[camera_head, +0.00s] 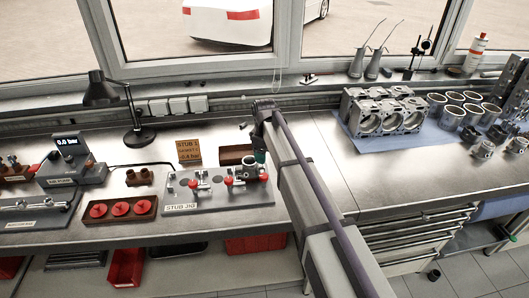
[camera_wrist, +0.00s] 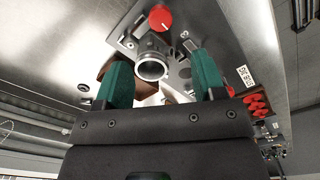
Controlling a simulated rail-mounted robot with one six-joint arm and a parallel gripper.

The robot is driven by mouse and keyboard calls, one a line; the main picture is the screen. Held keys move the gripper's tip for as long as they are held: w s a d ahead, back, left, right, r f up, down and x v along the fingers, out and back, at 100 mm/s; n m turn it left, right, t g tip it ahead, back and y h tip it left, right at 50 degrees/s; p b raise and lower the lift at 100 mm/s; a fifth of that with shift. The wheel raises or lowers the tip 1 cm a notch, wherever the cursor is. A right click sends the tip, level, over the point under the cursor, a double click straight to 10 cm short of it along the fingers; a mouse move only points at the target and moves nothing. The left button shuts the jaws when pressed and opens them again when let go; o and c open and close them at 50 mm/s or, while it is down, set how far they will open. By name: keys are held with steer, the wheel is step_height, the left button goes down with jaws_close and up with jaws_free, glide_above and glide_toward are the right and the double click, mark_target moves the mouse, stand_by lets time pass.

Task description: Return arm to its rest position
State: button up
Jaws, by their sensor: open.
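My gripper (camera_wrist: 160,84) shows in the wrist view with its two green fingers spread apart and nothing between them. In the head view, my gripper (camera_head: 260,156) is over the right end of the stub jig (camera_head: 220,202), partly hidden by my arm. A metal cylindrical part (camera_head: 249,171) sits upright at the jig's right end, close to the gripper. In the wrist view the round-mouthed part (camera_wrist: 152,68) lies beyond the fingertips, apart from them as far as I can tell. Red clamp knobs (camera_head: 228,181) stand on the jig.
A lamp (camera_head: 139,135), a digital gauge (camera_head: 68,152) and a block with red caps (camera_head: 121,209) stand to the left. An engine block (camera_head: 382,115) and cylinder liners (camera_head: 452,117) stand at right. Bare bench lies between.

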steer(key=s+d+f+m+b, duration=0.2)
steer(key=s+d+m, duration=0.4)
steer(key=s, duration=0.8)
steer(key=s+d+f+m+b, duration=0.2)
steer(key=s+d+m, duration=0.5)
steer(key=s+d, duration=0.5)
steer(key=s, duration=0.3)
steer(key=shift+f+b, duration=0.35)
steer(key=shift+f, duration=0.05)
